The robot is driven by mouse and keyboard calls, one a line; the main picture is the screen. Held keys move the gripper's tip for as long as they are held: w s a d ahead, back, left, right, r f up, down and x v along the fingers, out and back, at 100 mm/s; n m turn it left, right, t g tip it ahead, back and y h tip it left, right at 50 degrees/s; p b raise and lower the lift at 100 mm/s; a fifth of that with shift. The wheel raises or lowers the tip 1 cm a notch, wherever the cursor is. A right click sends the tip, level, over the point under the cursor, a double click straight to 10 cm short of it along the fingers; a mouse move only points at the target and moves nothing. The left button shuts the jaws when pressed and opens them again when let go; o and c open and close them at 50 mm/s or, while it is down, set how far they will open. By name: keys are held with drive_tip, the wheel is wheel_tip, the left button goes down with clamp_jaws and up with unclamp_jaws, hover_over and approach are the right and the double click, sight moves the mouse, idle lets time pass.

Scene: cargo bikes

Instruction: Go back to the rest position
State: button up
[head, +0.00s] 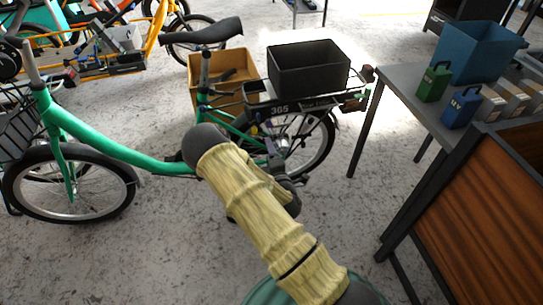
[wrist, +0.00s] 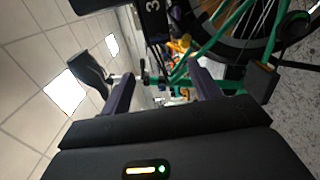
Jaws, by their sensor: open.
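My gripper (wrist: 161,72) is open in the wrist view, with its two dark fingers apart and nothing between them. In the head view my pale, wood-textured arm reaches up from the bottom centre, and my gripper (head: 270,150) is a small dark shape beside the rear part of a green cargo bike (head: 120,150). The arm partly hides it. The wrist view is tilted sideways and shows the bike's rear wheel (wrist: 240,28) and green frame close in front of the fingers. I cannot tell whether my gripper touches the bike.
A black crate (head: 308,70) sits on the bike's rear rack. A tan box (head: 235,68) stands behind. A wood-panelled unit (head: 490,200) stands lower right. Open floor lies lower left.

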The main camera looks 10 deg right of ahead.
drive_tip(key=shift+s, duration=1)
drive_tip(key=s+r+m+g, duration=0.6)
drive_tip(key=s+m+g, duration=0.25)
drive_tip(key=s, duration=0.25)
drive_tip(key=s+r+m+g, duration=0.7)
drive_tip(key=s+m, duration=0.3)
drive_tip(key=w+p+v, duration=0.3)
drive_tip(key=p+v, duration=1.2)
drive_tip(key=w+r+p+v, duration=0.1)
drive_tip(key=w+p+v, duration=0.2)
drive_tip(key=p+v, duration=1.2)
drive_tip(key=shift+r+p, duration=0.15)
drive_tip(key=shift+p, duration=0.2)
